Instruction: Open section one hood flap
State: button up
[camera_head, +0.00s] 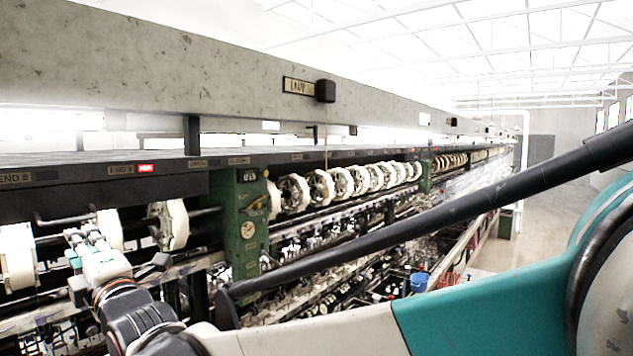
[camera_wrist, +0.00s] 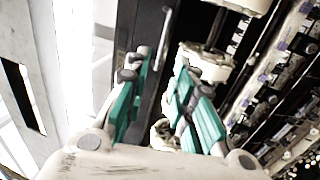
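The hood flap is probably the dark panel (camera_head: 90,194) along the near left of the machine, with plates reading END 8 and END 9. I cannot tell for sure which panel is section one. A slim bar handle (camera_head: 66,219) sits at its lower edge. In the wrist view, the dark panel (camera_wrist: 146,22) and pale handle (camera_wrist: 164,38) lie ahead, between the lines of the fingers. My gripper (camera_head: 84,237) is just below the handle; in the wrist view (camera_wrist: 158,76) its teal fingers are apart and nothing is clamped. Whether a fingertip touches the handle is unclear.
White reels (camera_head: 174,225) stand under the panel, close right of my gripper. A green post (camera_head: 247,240) divides the sections. A long pale beam (camera_head: 200,75) runs above. A blue bucket (camera_head: 419,281) stands farther along, and the aisle floor (camera_head: 545,215) at right is open.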

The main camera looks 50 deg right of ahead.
aim_at(69, 221)
jog(key=x, duration=0.7)
jog(key=shift+w+d+f, duration=0.15)
jog(key=shift+w+d, duration=0.15)
jog(key=shift+d, duration=0.1)
jog(key=x, duration=0.3)
jog(key=shift+w+a, duration=0.15)
jog(key=shift+w, duration=0.5)
jog(key=shift+r, duration=0.2)
jog(key=shift+s+a, duration=0.1)
grip_shut()
jog(key=shift+f, duration=0.1)
